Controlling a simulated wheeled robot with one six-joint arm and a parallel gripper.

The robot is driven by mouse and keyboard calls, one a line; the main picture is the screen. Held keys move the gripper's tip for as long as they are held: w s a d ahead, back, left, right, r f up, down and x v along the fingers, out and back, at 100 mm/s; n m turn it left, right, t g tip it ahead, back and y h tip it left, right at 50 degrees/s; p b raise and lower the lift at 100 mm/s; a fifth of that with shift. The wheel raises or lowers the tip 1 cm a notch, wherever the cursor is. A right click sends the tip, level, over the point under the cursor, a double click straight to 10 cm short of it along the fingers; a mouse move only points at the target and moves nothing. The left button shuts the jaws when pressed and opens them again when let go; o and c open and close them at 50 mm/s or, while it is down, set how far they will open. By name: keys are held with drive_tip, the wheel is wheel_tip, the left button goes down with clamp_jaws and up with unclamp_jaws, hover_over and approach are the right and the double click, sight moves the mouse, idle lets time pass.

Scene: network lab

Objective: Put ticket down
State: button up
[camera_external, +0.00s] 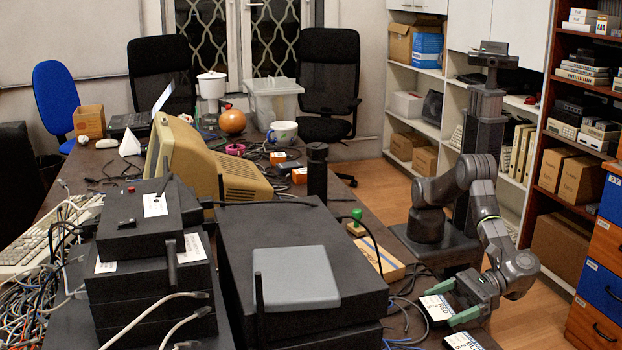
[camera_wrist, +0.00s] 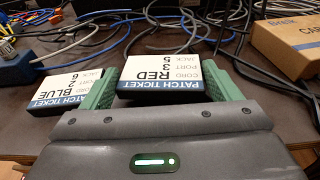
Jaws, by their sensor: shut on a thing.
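The red patch ticket (camera_wrist: 162,76), a white block with a dark blue band reading RED, port 3, jack 5, sits between the two green fingers of my gripper (camera_wrist: 160,92) in the wrist view. In the external view, my gripper (camera_external: 453,302) is low at the table's right edge, shut on this ticket (camera_external: 437,307). Whether the ticket touches the table I cannot tell. The blue patch ticket (camera_wrist: 68,91), reading BLUE, port 2, jack 6, lies just left of my left finger in the wrist view. It also shows at the bottom of the external view (camera_external: 462,341).
Loose cables (camera_wrist: 185,25) lie beyond the tickets. Black equipment (camera_external: 300,230) fills the table's front.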

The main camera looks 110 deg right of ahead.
wheel_tip(320, 180, up, 7)
drive_tip(key=shift+r+p, duration=0.15)
drive_tip(key=shift+p, duration=0.95)
drive_tip(key=shift+w+d+r+p, duration=0.2)
drive_tip(key=shift+d+r+p, duration=0.1)
drive_tip(key=shift+r, duration=0.15)
drive_tip(key=shift+w+d+r+p, duration=0.15)
drive_tip(key=shift+d+r+p, duration=0.15)
drive_tip(key=shift+r, duration=0.15)
drive_tip(key=w+d+r+m+h+p, duration=0.2)
drive_tip(key=w+d+p, duration=0.2)
drive_tip(key=d, duration=0.6)
drive_tip(key=r+m+h+p, duration=0.1)
drive_tip(key=h+p, duration=0.2)
hover_over(378, 255)
drive_tip(key=shift+g, duration=0.3)
wheel_tip(378, 255, down, 10)
drive_tip(key=shift+a+r+b, duration=0.1)
drive_tip(key=shift+r+b, duration=0.1)
drive_tip(key=shift+b, duration=0.75)
drive_tip(key=shift+f, duration=0.2)
drive_tip(key=o, duration=1)
drive_tip(key=shift+c, duration=0.2)
drive_tip(key=shift+r, duration=0.1)
